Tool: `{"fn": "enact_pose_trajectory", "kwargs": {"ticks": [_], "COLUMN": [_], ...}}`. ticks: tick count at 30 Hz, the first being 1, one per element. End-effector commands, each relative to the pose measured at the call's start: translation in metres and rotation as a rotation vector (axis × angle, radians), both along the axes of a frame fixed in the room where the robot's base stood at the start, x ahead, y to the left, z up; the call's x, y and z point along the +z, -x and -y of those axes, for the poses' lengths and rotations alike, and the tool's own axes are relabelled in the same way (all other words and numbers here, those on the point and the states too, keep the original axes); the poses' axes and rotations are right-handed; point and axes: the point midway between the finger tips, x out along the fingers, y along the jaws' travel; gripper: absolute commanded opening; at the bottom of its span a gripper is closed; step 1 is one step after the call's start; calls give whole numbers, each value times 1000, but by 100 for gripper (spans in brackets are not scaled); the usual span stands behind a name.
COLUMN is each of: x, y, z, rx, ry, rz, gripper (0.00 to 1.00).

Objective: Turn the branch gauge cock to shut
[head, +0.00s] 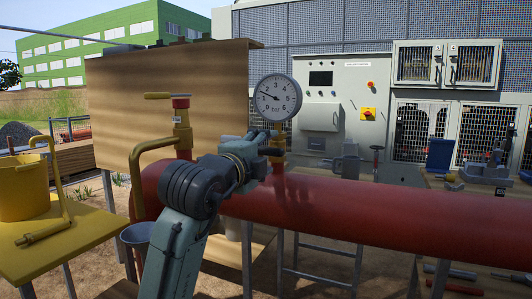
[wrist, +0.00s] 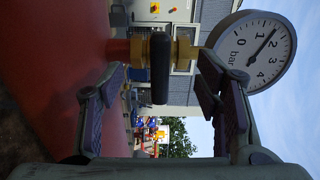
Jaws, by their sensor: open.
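The gauge cock is a brass fitting (wrist: 182,50) with a black handle (wrist: 160,70), on a short stem between the red pipe and the round gauge. In the wrist view, turned on its side, the handle lies crosswise to the stem. My gripper (wrist: 161,102) is open, one finger on each side of the handle, with visible gaps. In the head view my gripper (head: 263,142) is just below the gauge (head: 276,98) and hides most of the cock. The gauge also shows in the wrist view (wrist: 255,55), its needle between 1 and 2.
The thick red pipe (head: 350,210) runs across below the cock. Left stands another brass valve (head: 182,135) with a yellow lever (head: 168,96) and a bent yellow pipe, before a wooden board (head: 130,85). A yellow table (head: 85,235) holds a bucket (head: 25,188). A control cabinet (head: 320,95) is behind.

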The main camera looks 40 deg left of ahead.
Motion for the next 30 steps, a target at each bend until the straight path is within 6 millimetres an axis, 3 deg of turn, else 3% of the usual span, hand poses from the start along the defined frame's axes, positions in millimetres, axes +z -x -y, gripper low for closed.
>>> {"fn": "enact_pose_trajectory", "kwargs": {"ticks": [15, 30], "x": [-1, 0], "y": [58, 67], "z": [14, 16], "rx": [1, 1], "ry": [-1, -1], "rz": [2, 1], "gripper": [58, 58]}}
